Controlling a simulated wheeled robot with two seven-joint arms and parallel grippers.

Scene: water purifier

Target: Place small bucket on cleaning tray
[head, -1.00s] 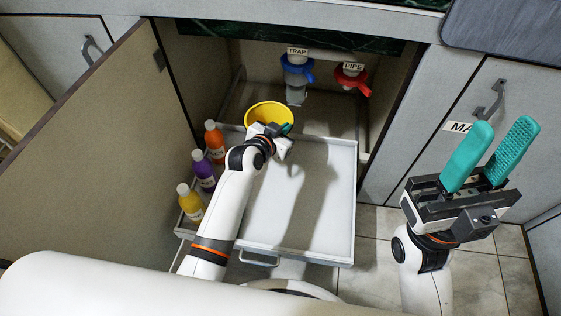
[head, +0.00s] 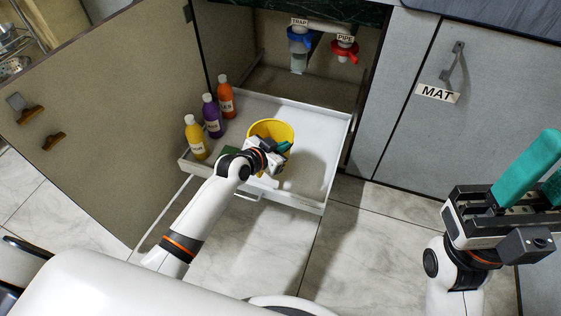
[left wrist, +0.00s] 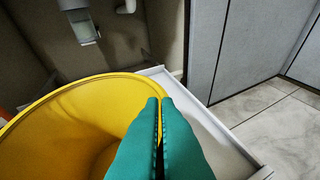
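The yellow bucket (head: 264,127) stands upright within the outline of the white pull-out tray (head: 322,165) in the head view. Whether its base touches the tray is hidden. My left gripper (head: 284,149) is at the bucket's near right side. In the left wrist view, its teal fingers (left wrist: 158,125) are close together on the rim of the yellow bucket (left wrist: 75,100), which fills the left side. My right gripper (head: 550,178) is at the right edge of the head view, partly cut off, with its teal fingers apart and nothing seen between them.
Yellow (head: 196,140), purple (head: 212,118) and orange (head: 225,97) bottles stand along the tray's left side. The blue TRAP fitting (head: 299,40) and red PIPE fitting (head: 344,50) hang in the cabinet behind. The open door (head: 100,110) is at left. The tray's right part is clear.

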